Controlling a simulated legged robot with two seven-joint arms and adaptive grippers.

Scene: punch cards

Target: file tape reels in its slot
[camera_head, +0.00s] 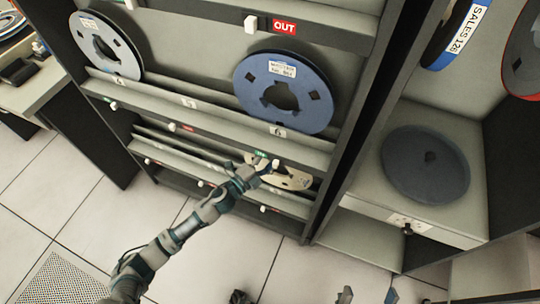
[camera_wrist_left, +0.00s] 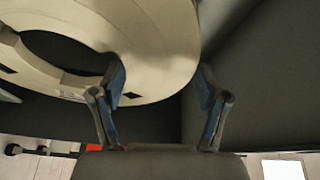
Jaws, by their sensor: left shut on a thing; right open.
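A cream tape reel (camera_head: 294,181) sits low in the rack, leaning at the right end of the lower shelf row, partly hidden by the shelf lip and my arm. My left gripper (camera_head: 262,169) is at its left part. In the left wrist view the cream reel (camera_wrist_left: 158,45) fills the upper left, its rim passing between the fingers of my left gripper (camera_wrist_left: 160,95), which is shut on it. The dark fingertips of my right gripper (camera_head: 368,296) show at the bottom edge, apart and empty.
Above, a grey reel (camera_head: 103,47) and a blue reel (camera_head: 284,72) stand on the rack's shelf (camera_head: 190,104). A dark reel (camera_head: 425,180) lies flat on the right counter. A reel labelled SALES 126 (camera_head: 456,38) is at the upper right. The floor (camera_head: 75,200) is mostly clear.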

